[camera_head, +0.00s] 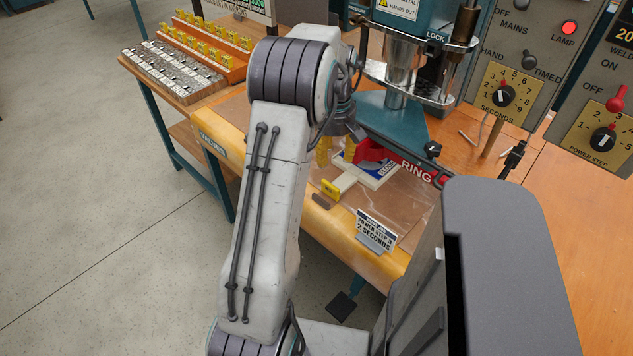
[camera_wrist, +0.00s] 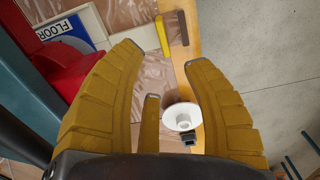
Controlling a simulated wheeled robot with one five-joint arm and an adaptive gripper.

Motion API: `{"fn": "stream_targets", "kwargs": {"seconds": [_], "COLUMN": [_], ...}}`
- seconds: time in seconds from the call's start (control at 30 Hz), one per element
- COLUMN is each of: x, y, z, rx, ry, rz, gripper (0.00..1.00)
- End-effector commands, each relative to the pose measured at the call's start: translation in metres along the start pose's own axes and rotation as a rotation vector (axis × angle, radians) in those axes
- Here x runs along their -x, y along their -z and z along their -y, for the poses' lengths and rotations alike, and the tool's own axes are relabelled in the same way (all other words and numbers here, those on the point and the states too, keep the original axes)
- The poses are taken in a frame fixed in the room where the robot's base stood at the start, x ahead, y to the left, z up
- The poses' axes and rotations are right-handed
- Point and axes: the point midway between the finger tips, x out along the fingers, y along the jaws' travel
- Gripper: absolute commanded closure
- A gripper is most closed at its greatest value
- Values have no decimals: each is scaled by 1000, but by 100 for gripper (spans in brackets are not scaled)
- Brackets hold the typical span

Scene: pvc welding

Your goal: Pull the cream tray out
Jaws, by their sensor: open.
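The cream tray (camera_head: 379,181) lies on the table beneath the press, with a blue FLOOR label on it. A yellow handle (camera_head: 330,188) sits at its front on a short cream bar. In the wrist view, the tray (camera_wrist: 48,16) is at the upper left, and the yellow handle (camera_wrist: 161,38) is at the top middle, beyond my fingertips. My gripper (camera_wrist: 164,66) is open, with its mustard fingers spread and not touching the handle. In the head view, my gripper (camera_head: 336,150) is partly hidden by my arm, left of the tray.
A white round piece (camera_wrist: 182,117) shows between my fingers; whether it touches them is unclear. A red RING part (camera_head: 375,152) sits above the tray. A small sign (camera_head: 376,230) stands at the table's front. The press (camera_head: 400,75) rises behind. Floor lies left.

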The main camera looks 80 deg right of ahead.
Motion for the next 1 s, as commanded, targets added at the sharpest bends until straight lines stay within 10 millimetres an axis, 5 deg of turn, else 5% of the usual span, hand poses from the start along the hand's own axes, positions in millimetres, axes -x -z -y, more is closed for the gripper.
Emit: {"fn": "stream_targets", "kwargs": {"seconds": [0.6,1.0], "x": [-90,-111], "y": [0,0], "z": [2,1], "rx": [0,0], "ry": [3,1], "rz": [2,0], "gripper": [55,55]}}
